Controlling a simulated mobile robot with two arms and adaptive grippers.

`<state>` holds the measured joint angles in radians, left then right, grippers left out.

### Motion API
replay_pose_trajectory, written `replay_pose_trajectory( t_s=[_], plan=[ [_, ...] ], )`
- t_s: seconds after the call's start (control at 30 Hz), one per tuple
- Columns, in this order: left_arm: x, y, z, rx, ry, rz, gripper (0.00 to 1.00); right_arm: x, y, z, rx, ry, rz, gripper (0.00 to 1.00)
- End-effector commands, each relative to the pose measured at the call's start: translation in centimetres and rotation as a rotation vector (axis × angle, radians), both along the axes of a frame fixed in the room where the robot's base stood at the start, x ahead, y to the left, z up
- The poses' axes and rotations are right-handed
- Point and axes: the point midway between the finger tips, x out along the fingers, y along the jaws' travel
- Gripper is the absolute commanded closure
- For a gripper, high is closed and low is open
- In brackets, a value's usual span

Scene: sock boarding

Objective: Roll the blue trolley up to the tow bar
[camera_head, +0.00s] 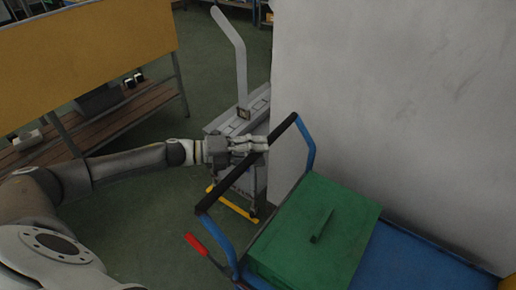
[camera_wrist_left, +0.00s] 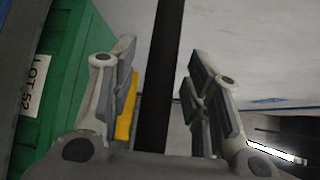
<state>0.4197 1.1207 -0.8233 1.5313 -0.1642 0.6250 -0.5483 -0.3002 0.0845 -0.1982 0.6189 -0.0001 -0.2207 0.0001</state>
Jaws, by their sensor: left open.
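The blue trolley (camera_head: 425,262) stands at the lower right and carries a green box (camera_head: 318,232). Its blue push handle has a black grip bar (camera_head: 225,183). My left gripper (camera_head: 262,143) is at the upper part of this bar. In the left wrist view the black bar (camera_wrist_left: 158,95) runs between the two spread fingers (camera_wrist_left: 158,70) of the open gripper. A low yellow bar (camera_head: 232,203) lies at the foot of a grey unit beyond the handle; I cannot tell whether it is the tow bar. My right gripper is not in view.
A pale wall or pillar (camera_head: 400,110) rises close beside the trolley. The grey unit (camera_head: 240,120) with a tall bent post stands beyond the handle. A red lever (camera_head: 195,243) sticks out near the handle. A yellow-panelled bench (camera_head: 90,60) stands left; green floor lies between.

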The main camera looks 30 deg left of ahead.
Motion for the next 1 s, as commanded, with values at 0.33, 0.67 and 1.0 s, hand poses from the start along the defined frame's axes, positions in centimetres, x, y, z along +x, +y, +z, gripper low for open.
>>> replay_pose_trajectory(
  t_s=[0.33, 0.67, 1.0],
  plan=[
    [0.27, -0.39, -0.15, 0.001, 0.001, 0.0, 0.56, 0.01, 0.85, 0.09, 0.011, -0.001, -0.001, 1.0],
    [0.26, -0.37, -0.14, 0.001, 0.001, 0.0, 0.97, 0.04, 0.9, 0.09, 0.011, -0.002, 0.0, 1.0],
    [0.26, -0.36, -0.17, 0.002, 0.001, 0.0, 1.0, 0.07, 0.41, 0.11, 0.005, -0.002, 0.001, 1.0]
  ],
)
